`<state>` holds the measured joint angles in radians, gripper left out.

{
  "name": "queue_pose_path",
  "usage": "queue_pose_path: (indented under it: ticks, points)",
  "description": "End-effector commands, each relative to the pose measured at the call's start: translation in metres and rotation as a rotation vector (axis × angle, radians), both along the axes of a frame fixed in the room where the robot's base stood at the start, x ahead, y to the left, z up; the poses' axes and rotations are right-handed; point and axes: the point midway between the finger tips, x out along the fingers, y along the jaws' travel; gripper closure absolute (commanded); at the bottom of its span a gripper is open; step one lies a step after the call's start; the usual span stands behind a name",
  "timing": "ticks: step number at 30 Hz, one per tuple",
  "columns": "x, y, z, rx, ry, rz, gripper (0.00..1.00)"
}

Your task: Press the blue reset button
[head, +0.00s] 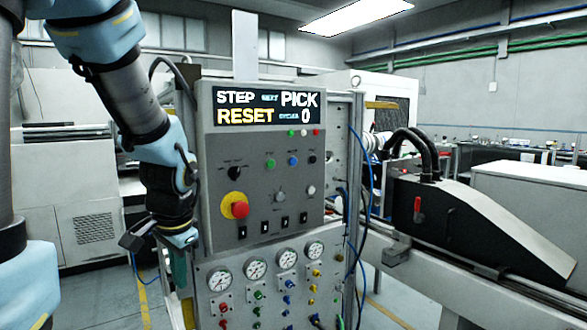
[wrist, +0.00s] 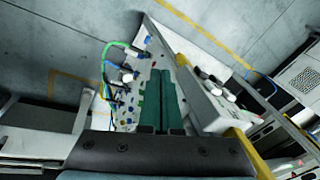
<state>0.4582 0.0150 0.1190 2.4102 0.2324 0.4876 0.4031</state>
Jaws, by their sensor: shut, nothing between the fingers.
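The blue button (head: 293,160) sits in the middle row of the grey control panel (head: 262,205), between a green button (head: 270,163) and a black one (head: 313,158). My gripper (head: 178,272) hangs at the panel's left side, lower than the blue button and apart from it, pointing down. In the wrist view its two green fingers (wrist: 162,80) are together with nothing between them. I cannot make out the blue button in the wrist view. The display (head: 267,107) reads "STEP", "PICK", "RESET" and "0".
A red emergency knob (head: 239,209) on yellow stands out from the panel's lower left. Below are several gauges (head: 256,268) and small coloured fittings. Blue hoses (head: 366,200) hang at the panel's right, beside a black and grey machine (head: 470,220). Floor shows at the lower left.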

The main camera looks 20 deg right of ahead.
Motion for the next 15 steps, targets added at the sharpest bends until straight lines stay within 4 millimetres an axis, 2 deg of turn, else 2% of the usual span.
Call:
queue_pose_path:
  ticks: [1,7,15]
  points:
    - [0.009,-0.021,0.004,0.045,-0.033,-0.167,1.0]
    - [0.033,-0.093,0.04,0.279,-0.165,-0.802,1.0]
    - [0.038,-0.187,0.096,0.621,-0.344,-1.458,1.0]
